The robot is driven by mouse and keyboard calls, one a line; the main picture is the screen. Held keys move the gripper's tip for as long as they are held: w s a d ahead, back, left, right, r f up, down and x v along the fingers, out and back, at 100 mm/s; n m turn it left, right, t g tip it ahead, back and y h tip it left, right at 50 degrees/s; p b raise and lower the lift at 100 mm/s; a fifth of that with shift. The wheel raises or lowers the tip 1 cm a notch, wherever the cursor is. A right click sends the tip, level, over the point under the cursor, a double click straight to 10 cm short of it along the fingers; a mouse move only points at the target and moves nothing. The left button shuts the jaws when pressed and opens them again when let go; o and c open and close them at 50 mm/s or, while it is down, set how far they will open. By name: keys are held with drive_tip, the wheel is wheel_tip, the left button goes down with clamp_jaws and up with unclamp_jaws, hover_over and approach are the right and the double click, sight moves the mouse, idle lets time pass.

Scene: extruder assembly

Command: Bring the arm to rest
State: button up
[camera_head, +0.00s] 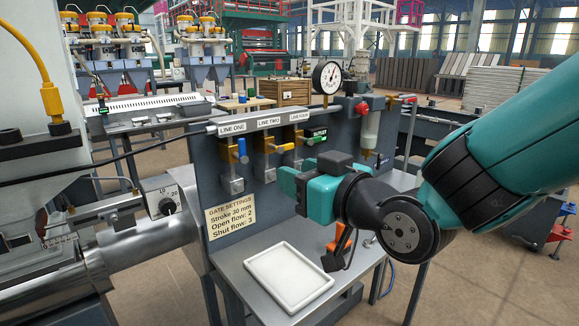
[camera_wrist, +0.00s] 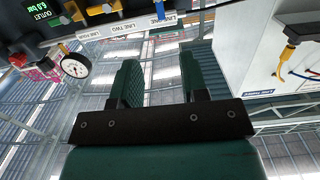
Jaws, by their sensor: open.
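My gripper (camera_head: 290,186) is at the end of my teal arm, in front of the grey valve panel and above the work table. In the wrist view my gripper (camera_wrist: 160,75) has its two teal fingers apart with nothing between them. The fingertips look close to the panel's right-hand valves in the head view, but I cannot tell the exact gap.
A white tray (camera_head: 289,276) lies empty on the table. A dial gauge (camera_head: 326,77) tops the panel and also shows in the wrist view (camera_wrist: 75,66). The extruder barrel (camera_head: 140,255) is at left.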

drive_tip(key=s+d+g+h+p, duration=0.2)
drive_tip(key=s+d+g+p, duration=0.2)
drive_tip(key=s+g, duration=0.3)
drive_tip(key=s+d+g+h+p, duration=0.3)
drive_tip(key=s+d+g, duration=0.2)
drive_tip(key=s, duration=0.8)
drive_tip(key=shift+r+g+h+p, duration=0.3)
drive_tip(key=shift+r+g+p, duration=0.1)
drive_tip(key=shift+g, duration=0.8)
